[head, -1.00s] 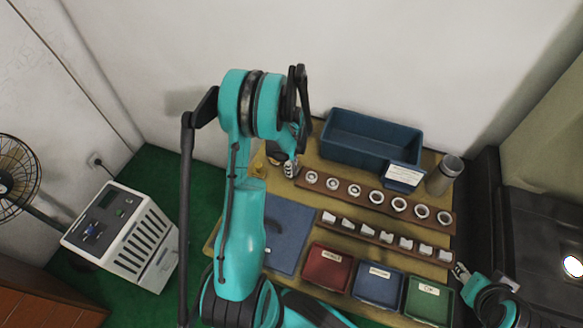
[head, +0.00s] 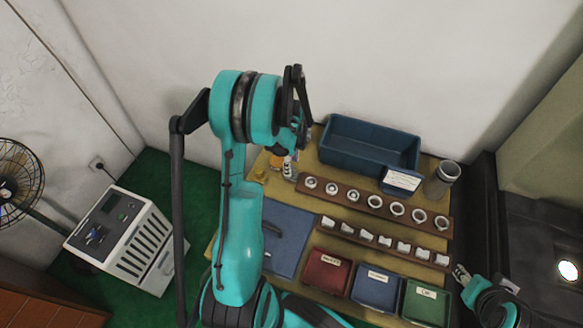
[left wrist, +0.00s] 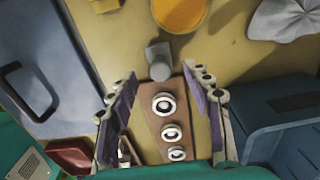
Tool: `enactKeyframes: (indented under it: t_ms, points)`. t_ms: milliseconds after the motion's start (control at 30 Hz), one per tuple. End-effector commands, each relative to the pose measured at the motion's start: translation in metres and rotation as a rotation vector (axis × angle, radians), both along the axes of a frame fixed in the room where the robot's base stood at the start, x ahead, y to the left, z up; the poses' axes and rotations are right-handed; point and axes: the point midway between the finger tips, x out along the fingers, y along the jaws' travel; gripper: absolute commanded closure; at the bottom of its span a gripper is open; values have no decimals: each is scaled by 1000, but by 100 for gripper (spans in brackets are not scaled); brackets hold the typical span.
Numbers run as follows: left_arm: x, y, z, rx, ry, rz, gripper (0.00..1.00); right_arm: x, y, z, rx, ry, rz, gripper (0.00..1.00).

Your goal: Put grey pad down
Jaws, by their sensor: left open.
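A small grey pad (left wrist: 159,62), block-like with a rounded end, stands on the tan mat just beyond the end of the wooden ring rail in the left wrist view. My left gripper (left wrist: 160,82) is open, its two purple-lined fingers apart on either side of the rail's end. The pad lies between and beyond the fingertips, with no finger seen touching it. In the head view my left gripper (head: 289,166) is over the far left of the mat, partly hidden by its own arm. My right gripper (head: 460,274) is at the lower right, beside the green bin; its opening is too small to judge.
The rail (head: 380,211) carries several metal rings; a second rail (head: 390,247) holds white pieces. Red (head: 324,272), blue (head: 377,287) and green (head: 426,303) bins line the front. A large blue bin (head: 365,148) stands behind. An orange round item (left wrist: 180,12) and pale cloth (left wrist: 282,20) lie nearby.

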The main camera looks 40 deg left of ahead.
Motion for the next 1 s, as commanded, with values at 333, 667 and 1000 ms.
enactKeyframes:
  t_ms: [333,667,1000]
  points:
    - [0,0,62,0,0,0,50,0,0,24,0,0,0,60]
    - [-6,-50,130,29,-109,220,50,0,0,25,0,0,0,60]
    - [-58,-154,216,-80,-380,750,50,0,0,25,0,0,0,60]
